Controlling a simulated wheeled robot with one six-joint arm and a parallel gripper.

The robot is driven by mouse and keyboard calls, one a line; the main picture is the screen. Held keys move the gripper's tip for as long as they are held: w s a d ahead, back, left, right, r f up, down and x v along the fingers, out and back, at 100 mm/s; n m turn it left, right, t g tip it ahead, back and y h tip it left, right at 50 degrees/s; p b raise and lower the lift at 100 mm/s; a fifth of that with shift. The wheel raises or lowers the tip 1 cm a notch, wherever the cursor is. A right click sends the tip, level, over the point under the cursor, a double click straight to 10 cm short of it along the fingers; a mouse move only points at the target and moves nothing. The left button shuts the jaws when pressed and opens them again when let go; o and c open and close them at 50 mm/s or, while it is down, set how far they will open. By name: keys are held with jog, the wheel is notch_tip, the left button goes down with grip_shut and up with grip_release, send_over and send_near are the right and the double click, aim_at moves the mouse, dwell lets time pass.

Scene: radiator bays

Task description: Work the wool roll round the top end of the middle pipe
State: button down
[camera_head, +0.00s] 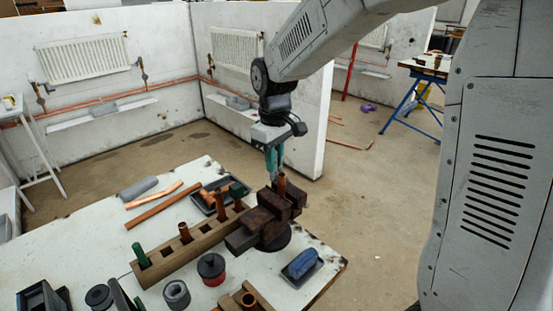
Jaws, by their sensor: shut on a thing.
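My gripper (273,174) points down at the dark brown vice (268,222) on the white workbench. Its teal fingers are shut, close beside the top of a copper pipe (282,187) standing upright in the vice. I cannot make out what is between the fingers, or whether they touch this pipe. A wooden rack (195,247) left of the vice holds upright copper pipes, one (185,233) nearer its left end and one (220,206) further right. Which pipe is the middle one is unclear. A grey roll (139,188) lies at the bench's back; I cannot tell if it is wool.
A red and black tin (211,269), a grey coil (176,294) and a blue brush-like block (300,265) stand on the front of the bench. Loose copper pipes (160,205) and a black tray (205,197) lie behind the rack. White partitions with radiators stand beyond.

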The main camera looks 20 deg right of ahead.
jog(key=shift+r, duration=4.25)
jog(key=shift+f, duration=0.1)
